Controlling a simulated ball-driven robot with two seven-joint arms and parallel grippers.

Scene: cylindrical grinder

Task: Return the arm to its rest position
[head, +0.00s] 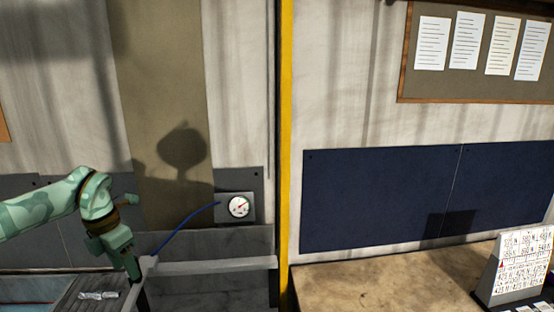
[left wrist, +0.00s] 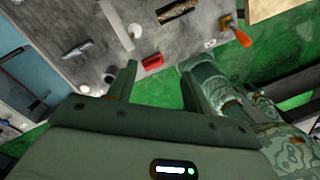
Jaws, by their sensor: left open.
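My left arm, green with camouflage patches, comes in from the left edge in the head view. It bends at a dark joint band, and its left gripper (head: 134,268) hangs down at the lower left, in front of the grey machine (head: 235,245). In the left wrist view the two fingers of the left gripper (left wrist: 155,80) stand apart with nothing between them. The right gripper shows in neither view.
A dial gauge (head: 238,206) and a blue hose (head: 182,228) are close to the left gripper. A yellow post (head: 286,150) rises beside the brown bench (head: 380,280), which carries a calendar (head: 522,265). An orange-handled tool (left wrist: 239,34) and a red item (left wrist: 153,62) show beyond the fingers.

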